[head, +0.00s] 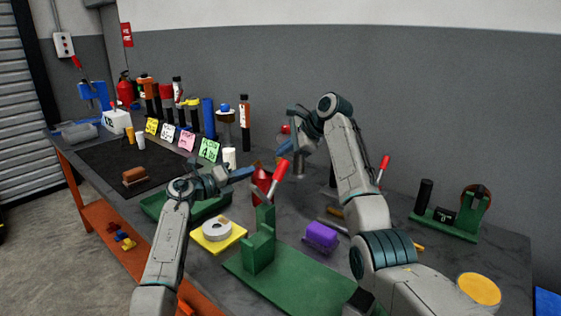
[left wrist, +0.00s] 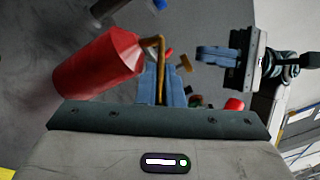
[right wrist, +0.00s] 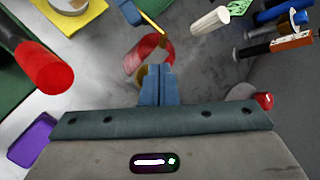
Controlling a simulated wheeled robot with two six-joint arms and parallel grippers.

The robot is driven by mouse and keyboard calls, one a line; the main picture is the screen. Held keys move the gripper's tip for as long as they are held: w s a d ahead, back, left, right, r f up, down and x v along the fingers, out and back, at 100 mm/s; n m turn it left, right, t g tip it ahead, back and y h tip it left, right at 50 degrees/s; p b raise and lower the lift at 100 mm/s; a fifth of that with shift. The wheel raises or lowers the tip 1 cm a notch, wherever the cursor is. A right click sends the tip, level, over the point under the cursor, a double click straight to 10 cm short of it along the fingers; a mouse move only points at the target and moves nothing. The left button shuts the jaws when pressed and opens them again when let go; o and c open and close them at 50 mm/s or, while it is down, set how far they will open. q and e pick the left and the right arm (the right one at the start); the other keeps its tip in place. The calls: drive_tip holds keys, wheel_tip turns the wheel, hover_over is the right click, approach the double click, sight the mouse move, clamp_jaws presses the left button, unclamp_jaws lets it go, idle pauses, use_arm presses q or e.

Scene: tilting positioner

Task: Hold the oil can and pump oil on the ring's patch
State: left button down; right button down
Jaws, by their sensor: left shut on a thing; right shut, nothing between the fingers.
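The red oil can (head: 262,181) is off to the right of my left gripper (head: 244,173). My left gripper is shut on it, and in the left wrist view the can (left wrist: 98,66) has a thin brass tube running to the closed blue fingers (left wrist: 160,84). My right gripper (head: 286,148) is shut and empty, above and behind the can. In the right wrist view the can (right wrist: 155,55) lies just beyond its closed tips (right wrist: 157,72); contact cannot be told. A white ring (head: 216,230) lies on a yellow plate (head: 240,234). Its patch cannot be made out.
A green fixture (head: 258,250) with a red-handled lever (head: 281,171) stands right of the ring. A purple block (head: 321,236) is beside it. A green tray (head: 155,205) lies left of the ring. Bottles and note cards (head: 208,149) line the back.

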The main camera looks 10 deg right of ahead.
drive_tip(key=shift+r, duration=3.05)
use_arm(q)
drive_tip(key=shift+f, duration=0.1)
drive_tip(key=c, duration=1.6)
unclamp_jaws()
drive_tip(key=shift+c, duration=0.2)
drive_tip(key=shift+o, duration=0.7)
